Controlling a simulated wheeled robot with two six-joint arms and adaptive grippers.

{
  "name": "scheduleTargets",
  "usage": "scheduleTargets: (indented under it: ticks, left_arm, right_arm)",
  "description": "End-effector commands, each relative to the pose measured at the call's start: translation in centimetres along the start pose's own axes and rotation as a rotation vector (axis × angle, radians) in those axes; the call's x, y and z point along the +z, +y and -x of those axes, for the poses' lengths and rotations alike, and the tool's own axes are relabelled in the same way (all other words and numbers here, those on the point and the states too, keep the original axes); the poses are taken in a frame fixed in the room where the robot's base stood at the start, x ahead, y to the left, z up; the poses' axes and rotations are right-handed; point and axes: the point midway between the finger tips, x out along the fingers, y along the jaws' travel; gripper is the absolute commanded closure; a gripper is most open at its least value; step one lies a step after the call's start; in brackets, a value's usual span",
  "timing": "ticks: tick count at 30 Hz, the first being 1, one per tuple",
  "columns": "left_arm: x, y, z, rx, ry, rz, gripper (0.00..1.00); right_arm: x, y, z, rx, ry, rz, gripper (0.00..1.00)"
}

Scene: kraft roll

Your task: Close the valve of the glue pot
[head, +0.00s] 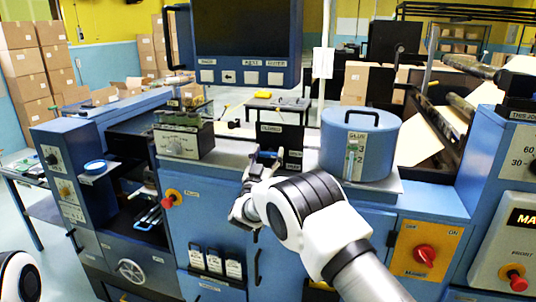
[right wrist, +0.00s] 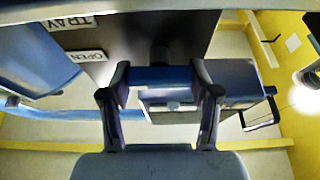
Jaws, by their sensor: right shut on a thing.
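The glue pot (head: 340,138) is a blue drum with a black lid handle and a level strip marked GLUE on its front. It stands on the machine top to the right of my right gripper (head: 259,165). In the right wrist view the fingers of my right gripper (right wrist: 161,88) are shut on a blue bar (right wrist: 160,75), which looks like the valve handle. In the head view my gripper and wrist cover most of it. Labels reading TRAY and OPEN (right wrist: 85,56) show beside it. Whether the valve is open cannot be told. My left gripper is out of view.
A dark panel with small labels (head: 291,136) stands behind my right gripper. Red knobs (head: 168,202) (head: 425,255) sit on the machine front.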

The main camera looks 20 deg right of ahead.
Motion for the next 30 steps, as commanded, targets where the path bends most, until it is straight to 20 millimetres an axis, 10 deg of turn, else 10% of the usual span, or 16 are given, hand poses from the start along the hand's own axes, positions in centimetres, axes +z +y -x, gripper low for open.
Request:
scheduleTargets:
  ticks: [30]
  left_arm:
    - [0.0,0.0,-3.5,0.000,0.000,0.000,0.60]
  right_arm:
    - [0.2,0.0,0.0,-0.236,-0.002,0.574,0.73]
